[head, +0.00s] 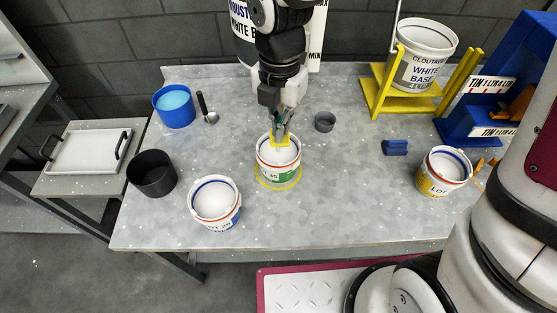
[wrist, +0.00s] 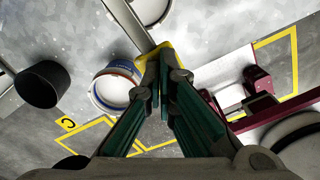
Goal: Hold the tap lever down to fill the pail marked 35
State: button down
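The pail marked 35 (head: 278,172) stands upright on the bench inside a yellow ring, with a green-and-white label. Its inside looks white; how full it is I cannot tell. My gripper (head: 281,136) points down over this pail, its fingers drawn together at the yellow tap lever (head: 280,142). In the wrist view the fingertips (wrist: 164,78) meet the yellow lever (wrist: 168,50), and they seem to press on it rather than grip around it. My arm hides most of the tap. Behind it stands the large white-base tank (head: 243,48) with MIN and MAX marks.
A second pail (head: 217,213) is at front left, a third (head: 440,182) at right. A black tub (head: 152,184), blue tub (head: 173,119), small grey cup (head: 324,122) and blue block (head: 395,147) stand around. A yellow stand (head: 380,98) holds a large pail (head: 424,75).

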notch_tip(320, 180, up, 7)
jog(key=p, duration=0.4)
jog(key=shift+s+f, duration=0.15)
dwell(0.6)
jog(key=s+d+r+m+t, duration=0.2)
jog(key=s+d+r+m, duration=0.5)
jog(key=m, duration=0.7)
jog(key=s+d+r+m+t, duration=0.3)
jog(key=s+d+r+m, duration=0.5)
jog(key=m, duration=0.7)
jog(key=shift+s+d+m+t, duration=0.3)
jog(key=shift+d, duration=0.3)
